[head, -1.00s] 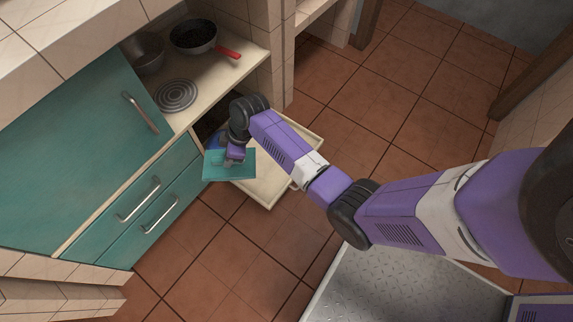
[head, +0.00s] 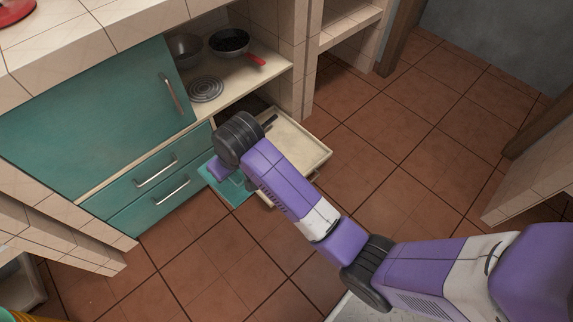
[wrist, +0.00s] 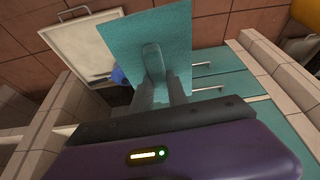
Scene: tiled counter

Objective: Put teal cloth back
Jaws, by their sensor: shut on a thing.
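My gripper is shut on the teal cloth (head: 240,192), a flat, stiff-looking square. In the wrist view the gripper's fingers (wrist: 153,62) press on the cloth (wrist: 118,38), which spreads out beyond them. In the head view my own wrist and forearm hide the fingertips and part of the cloth. The cloth is in the air beside the front left part of an open, pale drawer (head: 312,152). The drawer (wrist: 80,42) also shows left of the cloth in the wrist view.
A dark item (head: 270,121) lies at the drawer's back. A blue thing (wrist: 118,75) is partly hidden behind the cloth. Closed teal drawers (head: 150,195) stand left of the open one. A pan (head: 230,42) and a pot (head: 186,48) sit on the shelf above. Floor in front is clear.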

